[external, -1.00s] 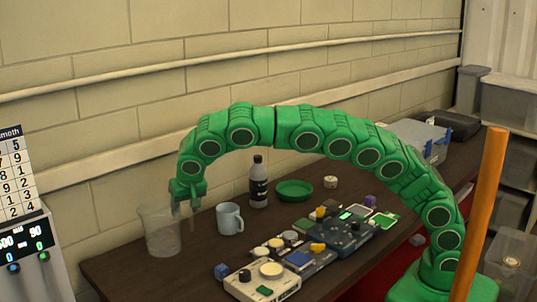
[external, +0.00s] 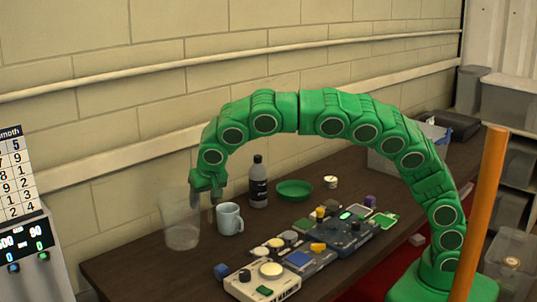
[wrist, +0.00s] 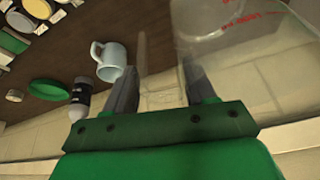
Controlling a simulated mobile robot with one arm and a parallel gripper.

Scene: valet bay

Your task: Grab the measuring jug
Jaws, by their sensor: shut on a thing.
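The measuring jug (external: 181,226) is clear and see-through, at the left end of the dark table in the external view. My gripper (external: 203,202) points down at the jug's upper right side and is shut on it. In the wrist view the jug (wrist: 225,22) shows at the top right with red markings, cut off by the frame. A clear part of it runs between my two fingers (wrist: 160,78). The jug looks roughly upright; I cannot tell for sure whether its base is clear of the table.
A light blue mug (external: 230,219) stands close to the right of my gripper. Behind are a dark bottle (external: 258,182) and a green dish (external: 294,190). Several electronic modules (external: 300,258) cover the table's front middle. An orange post (external: 482,210) stands at the right. A block wall runs behind.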

